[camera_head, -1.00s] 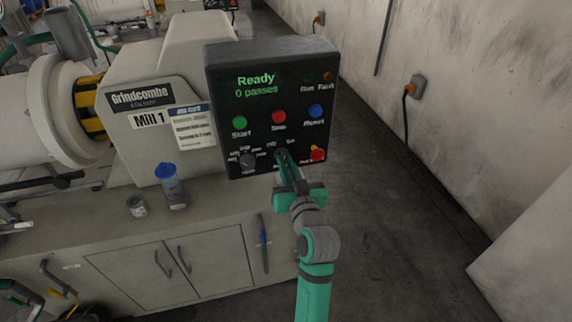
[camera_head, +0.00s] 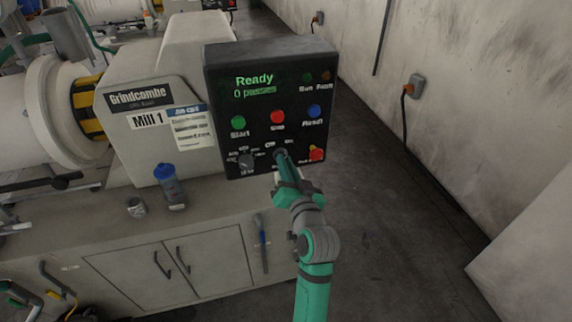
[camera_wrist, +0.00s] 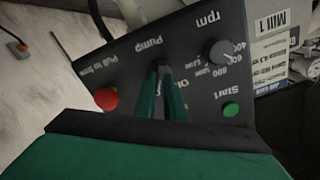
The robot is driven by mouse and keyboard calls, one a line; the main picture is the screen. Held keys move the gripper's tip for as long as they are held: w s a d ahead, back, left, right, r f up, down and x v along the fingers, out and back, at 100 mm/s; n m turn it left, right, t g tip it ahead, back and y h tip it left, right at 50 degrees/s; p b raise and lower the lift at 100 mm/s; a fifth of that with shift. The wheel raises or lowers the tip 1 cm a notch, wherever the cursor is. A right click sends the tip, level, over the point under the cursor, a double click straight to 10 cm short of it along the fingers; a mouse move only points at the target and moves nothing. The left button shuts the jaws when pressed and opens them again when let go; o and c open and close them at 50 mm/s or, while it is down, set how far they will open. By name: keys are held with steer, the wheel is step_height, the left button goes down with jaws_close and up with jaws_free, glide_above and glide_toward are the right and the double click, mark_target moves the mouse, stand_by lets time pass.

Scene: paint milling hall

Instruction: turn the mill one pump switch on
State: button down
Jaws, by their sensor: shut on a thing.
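The black control box (camera_head: 212,75) of Mill 1 has a green "Ready, 0 passes" display (camera_head: 255,86). The pump switch is on its lower part, mostly hidden behind my fingertips. My gripper (camera_head: 281,156) is shut on it. In the wrist view my gripper (camera_wrist: 163,75) has both fingers close together at the panel under the upside-down word "Pump". An "On" or "Off" label shows partly beside the fingers, and the knob's exact pointing cannot be seen.
A grey rpm dial (camera_head: 246,161) is left of my fingers and a red pull-type button (camera_head: 316,154) right. Above are green start (camera_head: 238,122), red stop (camera_head: 278,117) and blue reset (camera_head: 314,111) buttons. A blue-lidded bottle (camera_head: 171,187) stands on the bench.

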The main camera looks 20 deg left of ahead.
steer(key=shift+f, duration=0.1)
steer(key=c, duration=1.8)
jaws_free()
steer(key=shift+c, duration=0.2)
steer(key=shift+s, duration=0.1)
steer(key=v, duration=1)
steer(key=shift+s+d, duration=0.25)
steer(key=shift+s, duration=0.1)
